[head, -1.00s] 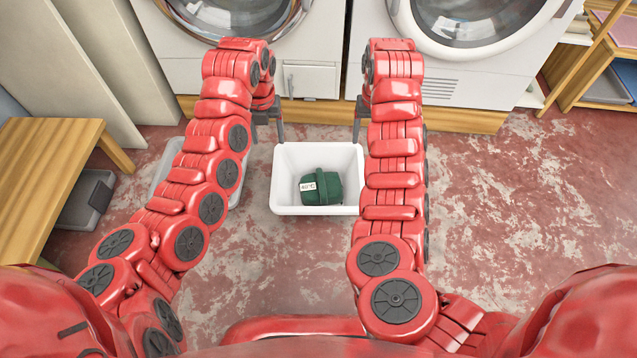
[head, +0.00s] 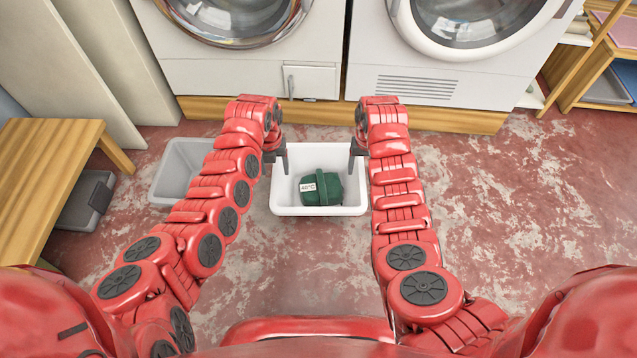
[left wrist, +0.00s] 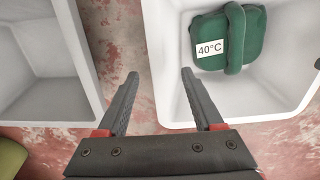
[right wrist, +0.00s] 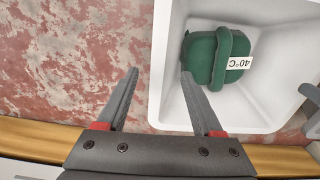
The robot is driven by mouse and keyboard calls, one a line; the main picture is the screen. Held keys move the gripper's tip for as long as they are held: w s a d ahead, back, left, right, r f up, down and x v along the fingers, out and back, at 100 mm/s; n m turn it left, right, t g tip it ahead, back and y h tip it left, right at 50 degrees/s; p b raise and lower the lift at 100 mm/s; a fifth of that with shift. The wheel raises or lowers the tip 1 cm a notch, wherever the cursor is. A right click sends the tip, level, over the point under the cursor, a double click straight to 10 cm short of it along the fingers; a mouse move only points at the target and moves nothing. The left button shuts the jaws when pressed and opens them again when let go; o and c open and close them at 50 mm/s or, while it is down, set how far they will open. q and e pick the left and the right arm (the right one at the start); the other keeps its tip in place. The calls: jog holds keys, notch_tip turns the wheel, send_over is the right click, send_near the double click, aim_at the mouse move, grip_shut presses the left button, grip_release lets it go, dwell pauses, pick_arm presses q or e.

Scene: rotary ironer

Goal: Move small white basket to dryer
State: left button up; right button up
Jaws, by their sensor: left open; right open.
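The small white basket (head: 318,206) stands on the floor in front of the machines. A folded green cloth bundle (head: 320,187) with a "40°C" label lies inside it. My left gripper (head: 276,163) is open at the basket's left side. In the left wrist view, its fingers (left wrist: 158,85) are on either side of the left wall of the basket (left wrist: 163,100). My right gripper (head: 358,160) is open at the basket's right side. I cannot tell whether the fingers touch the walls.
Two front-loading machines (head: 440,75) stand on a wooden plinth (head: 450,118) behind the basket. A grey bin (head: 172,175) is close on the left, partly behind my left arm. A wooden bench (head: 45,165) is further left. The floor to the right is clear.

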aim_at(276, 176)
pick_arm(q)
jog(key=shift+f, duration=1.55)
pick_arm(e)
jog(key=shift+f, duration=1.6)
pick_arm(q)
grip_shut()
pick_arm(e)
grip_shut()
